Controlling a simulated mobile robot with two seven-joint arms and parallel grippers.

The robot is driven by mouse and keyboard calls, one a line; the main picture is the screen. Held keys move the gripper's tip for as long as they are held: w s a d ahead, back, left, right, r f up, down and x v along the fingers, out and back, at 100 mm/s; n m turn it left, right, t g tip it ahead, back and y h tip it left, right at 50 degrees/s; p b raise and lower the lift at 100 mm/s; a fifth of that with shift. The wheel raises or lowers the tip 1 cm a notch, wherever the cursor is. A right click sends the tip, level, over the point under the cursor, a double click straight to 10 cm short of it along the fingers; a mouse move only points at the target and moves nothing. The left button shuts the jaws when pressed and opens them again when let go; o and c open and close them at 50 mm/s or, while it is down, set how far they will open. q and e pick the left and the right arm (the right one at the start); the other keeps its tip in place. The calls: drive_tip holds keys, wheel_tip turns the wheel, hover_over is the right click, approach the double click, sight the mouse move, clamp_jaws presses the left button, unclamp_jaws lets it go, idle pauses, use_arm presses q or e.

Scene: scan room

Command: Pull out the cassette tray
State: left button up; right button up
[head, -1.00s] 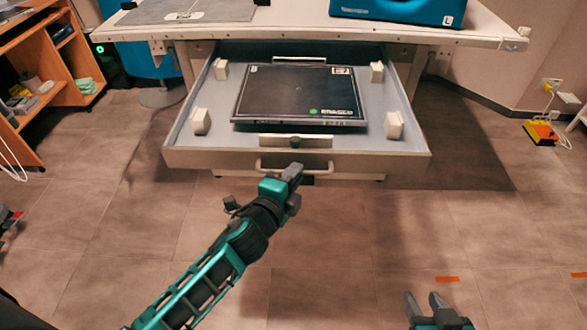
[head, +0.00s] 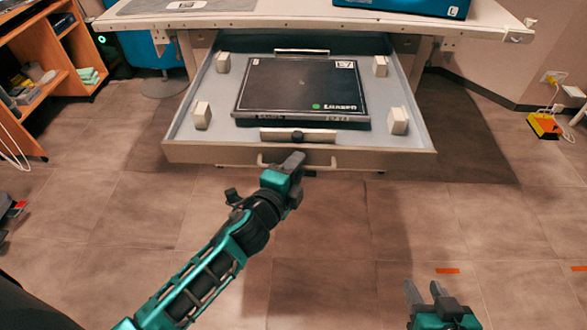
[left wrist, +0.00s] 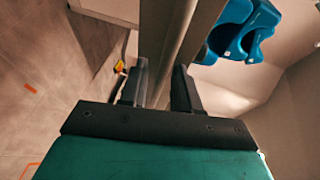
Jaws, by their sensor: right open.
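The cassette tray (head: 185,135) is a wide pale drawer standing well out from under the table in the head view. A flat black cassette (head: 300,90) lies in it between several white corner blocks. The drawer's bar handle (head: 265,160) is on the middle of its front. My left gripper (head: 293,163) is at this handle, fingers around the bar. In the left wrist view its two fingers (left wrist: 160,88) stand either side of a pale bar; the contact is partly hidden. My right gripper (head: 424,291) is open and empty, low on the right, away from the drawer.
The white table (head: 300,21) spans the top, with a blue object (head: 400,7) on it. An orange shelf unit (head: 85,50) stands at left. A yellow-orange box with cables (head: 543,125) lies by the right wall. The floor before the drawer is clear.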

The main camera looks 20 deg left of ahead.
use_arm(q)
drive_tip(key=v, duration=1.3)
use_arm(e)
drive_tip(key=shift+s+d+f, duration=0.1)
drive_tip(key=shift+s+d, duration=0.05)
drive_tip(key=shift+s, duration=0.1)
use_arm(q)
drive_tip(key=shift+f+p, duration=0.1)
drive_tip(key=shift+p, duration=0.2)
use_arm(e)
drive_tip(key=shift+w, duration=0.1)
use_arm(q)
drive_tip(key=s+f+n+g+p, duration=0.2)
drive_tip(key=n+p, duration=0.1)
drive_tip(key=n, duration=0.5)
drive_tip(key=s+a+f+n+g+p, duration=0.1)
drive_tip(key=s+f+n+g+p, duration=0.1)
drive_tip(key=n+p, duration=0.2)
drive_tip(key=n, duration=0.3)
drive_tip(key=shift+s+a+f+n+g, duration=0.2)
drive_tip(key=shift+s+f+n+g, duration=0.1)
drive_tip(key=shift+n+g, duration=0.1)
use_arm(e)
drive_tip(key=shift+h, duration=0.4)
drive_tip(key=r, duration=0.1)
drive_tip(key=s+d+r, duration=0.1)
drive_tip(key=d+r, duration=0.1)
drive_tip(key=shift+s+d+r, duration=0.2)
drive_tip(key=shift+d+r, duration=0.05)
drive_tip(key=shift+r, duration=0.15)
